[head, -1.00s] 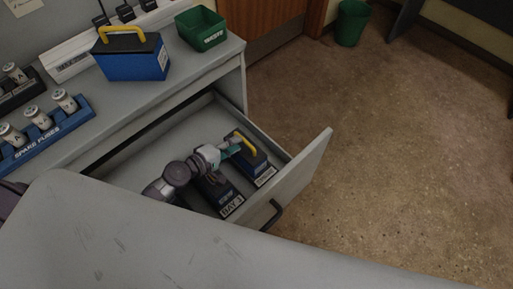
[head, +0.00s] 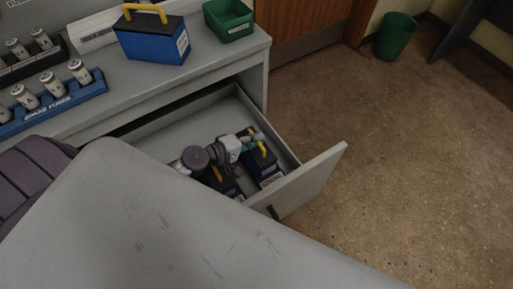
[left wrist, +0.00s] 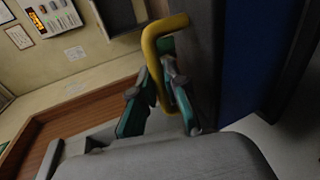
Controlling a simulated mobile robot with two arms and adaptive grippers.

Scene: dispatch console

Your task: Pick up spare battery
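The spare battery (head: 261,165) is a blue box with a dark top, a yellow handle and a white front label. It is on the right side of the open drawer (head: 319,179). My left gripper (head: 252,140) is at its handle. In the left wrist view, the gripper (left wrist: 158,82) has one finger on each side of the yellow handle (left wrist: 151,40), close against it, so it looks shut on it. The battery's blue side (left wrist: 250,60) fills the right of that view. I cannot tell whether the battery is off the drawer floor. My right gripper is not in view.
Another dark battery with a yellow handle (head: 214,174) sits left of it, partly hidden by my arm. The drawer's back left is bare.

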